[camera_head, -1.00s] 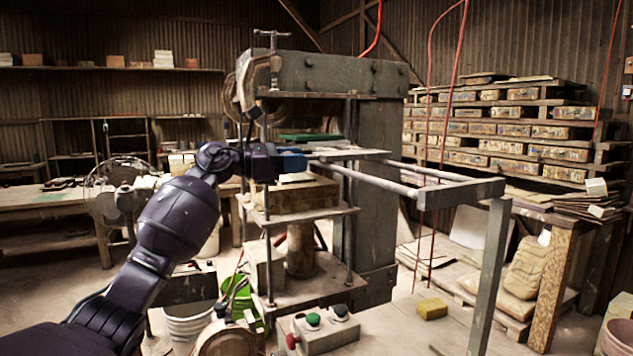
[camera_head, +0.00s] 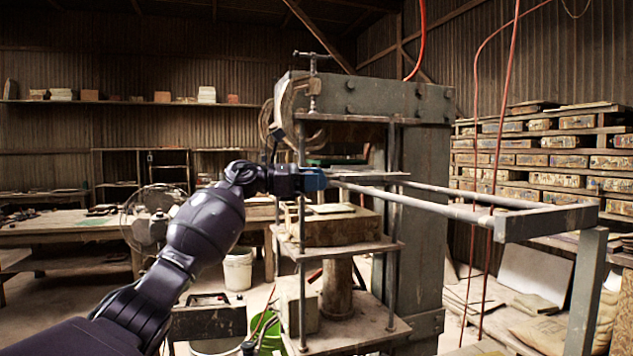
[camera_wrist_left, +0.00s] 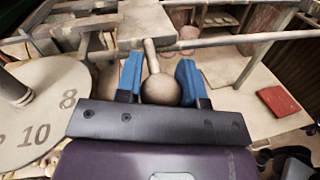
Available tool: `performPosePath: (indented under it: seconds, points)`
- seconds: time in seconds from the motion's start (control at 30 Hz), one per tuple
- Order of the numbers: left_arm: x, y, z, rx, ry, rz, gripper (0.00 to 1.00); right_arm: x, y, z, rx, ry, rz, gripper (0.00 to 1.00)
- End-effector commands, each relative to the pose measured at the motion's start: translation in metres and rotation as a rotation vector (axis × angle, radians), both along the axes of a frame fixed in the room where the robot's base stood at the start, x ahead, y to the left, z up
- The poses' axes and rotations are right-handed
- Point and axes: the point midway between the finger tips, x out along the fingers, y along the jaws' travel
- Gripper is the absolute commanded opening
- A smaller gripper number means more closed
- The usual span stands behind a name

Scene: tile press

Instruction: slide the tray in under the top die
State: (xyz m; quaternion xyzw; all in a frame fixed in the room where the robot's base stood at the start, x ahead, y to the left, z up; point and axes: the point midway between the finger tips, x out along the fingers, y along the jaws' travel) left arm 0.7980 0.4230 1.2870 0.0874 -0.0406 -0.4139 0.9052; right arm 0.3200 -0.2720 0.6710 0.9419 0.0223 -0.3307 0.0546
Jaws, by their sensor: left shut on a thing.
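The tray (camera_head: 385,177) is a thin grey plate on two rails at the press, level with my left gripper (camera_head: 318,181). In the left wrist view the tray (camera_wrist_left: 146,22) is at the top, with a short rod ending in a round knob (camera_wrist_left: 160,89). The blue fingertips of my left gripper (camera_wrist_left: 160,80) stand on both sides of this knob and hold it. A flat plate (camera_head: 352,118) hangs under the press head above the tray. I cannot make out the top die clearly. My right gripper is out of view.
Two grey rails (camera_head: 450,208) run right from the press to a crossbar on a post (camera_head: 586,290). A block (camera_head: 335,230) sits on the press platform below the tray. A numbered dial (camera_wrist_left: 40,108) and a red block (camera_wrist_left: 283,101) show in the left wrist view.

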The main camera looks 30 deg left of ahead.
Motion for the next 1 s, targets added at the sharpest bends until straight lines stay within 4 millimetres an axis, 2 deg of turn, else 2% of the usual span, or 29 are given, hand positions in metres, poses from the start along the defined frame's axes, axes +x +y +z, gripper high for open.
performPosePath:
  seconds: [0.1,0.13,0.27,0.67,1.0]
  points:
    - [0.000,0.000,0.000,0.002,0.001,-0.001,0.00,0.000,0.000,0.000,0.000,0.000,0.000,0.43]
    - [0.000,0.000,0.000,0.002,0.001,-0.001,0.39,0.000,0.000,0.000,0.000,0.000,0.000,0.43]
    - [0.000,0.000,0.000,0.002,0.001,-0.001,0.58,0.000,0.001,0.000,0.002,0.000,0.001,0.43]
    - [-0.004,0.005,-0.001,0.000,0.001,0.000,0.60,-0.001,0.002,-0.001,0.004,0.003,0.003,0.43]
    - [-0.041,0.047,0.000,0.003,0.002,0.003,0.60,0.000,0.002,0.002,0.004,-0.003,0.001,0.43]
